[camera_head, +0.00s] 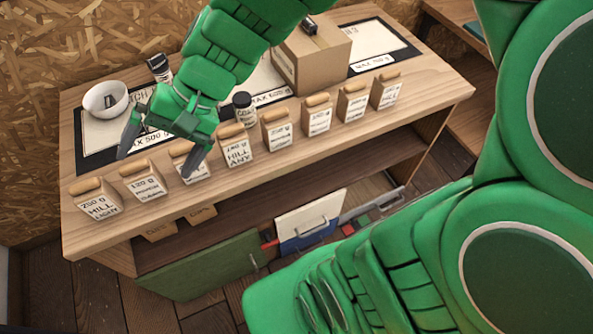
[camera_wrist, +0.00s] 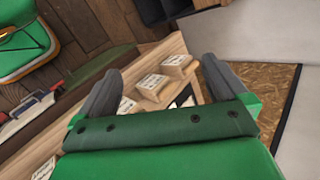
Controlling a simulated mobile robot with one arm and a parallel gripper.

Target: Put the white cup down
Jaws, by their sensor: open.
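The white cup (camera_head: 93,99) rests at the left end of the wooden bench, on the left black-bordered mat (camera_head: 95,142). A small dark shape shows inside it; I cannot tell what it is. My gripper (camera_head: 157,163) is open and empty, to the right of the cup and nearer the bench's front edge, apart from it. Its fingers point down toward the row of bags. In the wrist view the two grey fingers (camera_wrist: 162,70) stand wide apart with nothing between them, and the cup does not show there.
Several paper bags (camera_head: 237,149) line the front of the bench (camera_head: 430,95). A dark-lidded jar (camera_head: 244,108) stands behind them, and another jar (camera_head: 159,68) stands near the cup. A cardboard box (camera_head: 312,60) sits farther right.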

